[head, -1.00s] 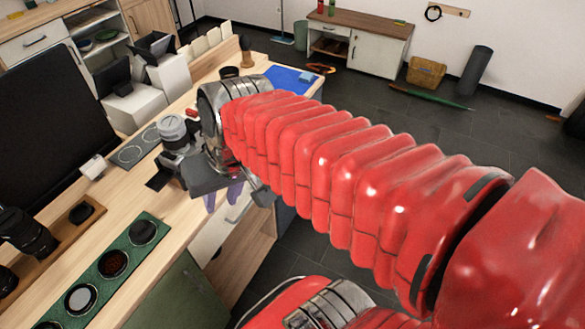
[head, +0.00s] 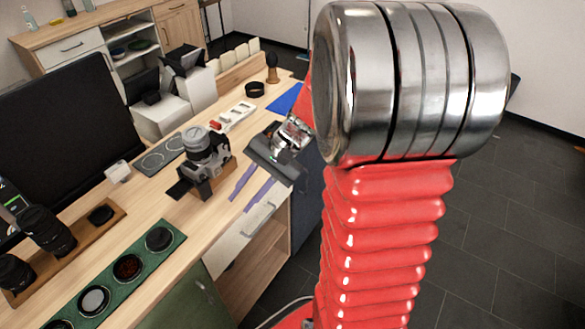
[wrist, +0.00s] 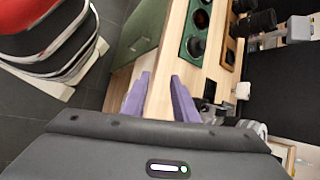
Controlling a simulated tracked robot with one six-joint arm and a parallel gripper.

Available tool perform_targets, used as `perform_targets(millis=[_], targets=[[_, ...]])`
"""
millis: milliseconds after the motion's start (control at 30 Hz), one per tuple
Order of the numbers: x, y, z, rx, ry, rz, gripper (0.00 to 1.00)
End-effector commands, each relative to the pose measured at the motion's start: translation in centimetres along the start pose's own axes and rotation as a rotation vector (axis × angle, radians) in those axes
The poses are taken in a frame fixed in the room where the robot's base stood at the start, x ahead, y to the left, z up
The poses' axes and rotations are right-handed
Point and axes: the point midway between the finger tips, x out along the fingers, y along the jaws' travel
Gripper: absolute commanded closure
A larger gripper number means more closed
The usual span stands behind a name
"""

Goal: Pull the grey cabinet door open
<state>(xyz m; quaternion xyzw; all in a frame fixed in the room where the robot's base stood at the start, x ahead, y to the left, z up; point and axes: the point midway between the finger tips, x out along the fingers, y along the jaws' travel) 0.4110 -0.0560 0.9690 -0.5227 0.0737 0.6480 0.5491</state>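My gripper (head: 238,205) is open and empty, its two purple fingers apart above the bench's front edge. In the wrist view the fingers (wrist: 160,77) also stand apart, with a pale panel and the wood edge behind the gap. A pale grey-white front (head: 232,238) with a bar handle (head: 258,219) sits below the benchtop, under the fingertips, and looks shut. I cannot tell for sure that it is the grey cabinet door. A dark blue-grey front (head: 304,190) beyond it is partly hidden by my arm. No contact with the handle shows.
A camera (head: 205,155) stands on the wooden bench left of my gripper. A green tray (head: 120,268) and a lens holder (head: 70,235) lie nearer. A green front (head: 185,300) with a handle is below. Dark floor (head: 490,220) is free at right. My arm hides the back.

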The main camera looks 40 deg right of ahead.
Motion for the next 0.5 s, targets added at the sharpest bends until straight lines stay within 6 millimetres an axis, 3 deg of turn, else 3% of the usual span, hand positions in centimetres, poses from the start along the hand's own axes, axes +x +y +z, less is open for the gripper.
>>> perform_targets(millis=[500], targets=[[0.2,2.5,-11.0,0.419,-0.159,-0.352,0.74]])
